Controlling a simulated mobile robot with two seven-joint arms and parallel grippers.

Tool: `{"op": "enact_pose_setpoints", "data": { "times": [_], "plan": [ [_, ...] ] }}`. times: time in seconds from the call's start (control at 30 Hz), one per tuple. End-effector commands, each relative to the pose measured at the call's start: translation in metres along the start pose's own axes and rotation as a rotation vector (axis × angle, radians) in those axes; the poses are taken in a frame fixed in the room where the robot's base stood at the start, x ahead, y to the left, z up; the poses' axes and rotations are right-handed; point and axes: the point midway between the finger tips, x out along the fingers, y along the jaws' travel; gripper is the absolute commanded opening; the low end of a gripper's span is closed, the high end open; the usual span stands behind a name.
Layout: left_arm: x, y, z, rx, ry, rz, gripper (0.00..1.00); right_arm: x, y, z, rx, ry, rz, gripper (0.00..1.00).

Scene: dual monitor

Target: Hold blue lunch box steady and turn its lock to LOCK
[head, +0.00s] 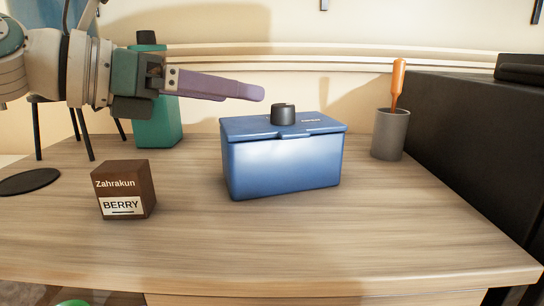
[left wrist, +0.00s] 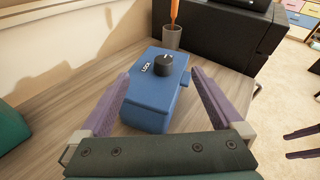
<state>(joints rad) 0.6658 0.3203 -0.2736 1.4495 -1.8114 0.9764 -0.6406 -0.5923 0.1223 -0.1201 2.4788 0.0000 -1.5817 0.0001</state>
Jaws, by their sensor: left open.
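The blue lunch box (head: 283,166) stands upright on the table, lid closed. Its black round lock knob (head: 283,114) sits on top of the lid. In the left wrist view the knob (left wrist: 163,65) has a small light mark, and the word LOCK is printed on the lid beside it, apart from that mark. My left gripper (head: 260,93) is open and empty, above and left of the knob, not touching the box. In the left wrist view its purple fingers frame the box (left wrist: 150,103). Two purple fingers of my right gripper (left wrist: 303,143) show apart at the right edge.
A brown BERRY box (head: 125,190) stands front left. A green container (head: 157,122) is behind my left arm. A grey cup (head: 389,135) with an orange-handled tool (head: 398,78) stands right, beside a large black case (head: 470,150). The table front is clear.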

Motion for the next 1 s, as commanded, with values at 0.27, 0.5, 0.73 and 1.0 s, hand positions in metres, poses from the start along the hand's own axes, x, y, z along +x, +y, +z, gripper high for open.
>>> {"op": "enact_pose_setpoints", "data": {
  "times": [0.27, 0.5, 0.73, 1.0],
  "plan": [
    [-0.002, 0.02, -0.055, 0.14, 0.249, 0.006, 1.0, 0.024, 0.001, 0.004, -0.004, 0.011, 0.005, 0.62],
    [0.013, 0.018, -0.065, 0.15, 0.259, -0.004, 1.0, 0.036, 0.0, 0.006, -0.003, 0.013, 0.004, 0.62],
    [0.048, 0.018, -0.076, 0.149, 0.257, -0.006, 1.0, 0.064, -0.002, 0.014, 0.001, 0.015, 0.001, 0.62],
    [0.083, 0.019, -0.084, 0.151, 0.259, -0.004, 1.0, 0.091, -0.004, 0.022, 0.004, 0.016, -0.001, 0.62]
  ]
}}
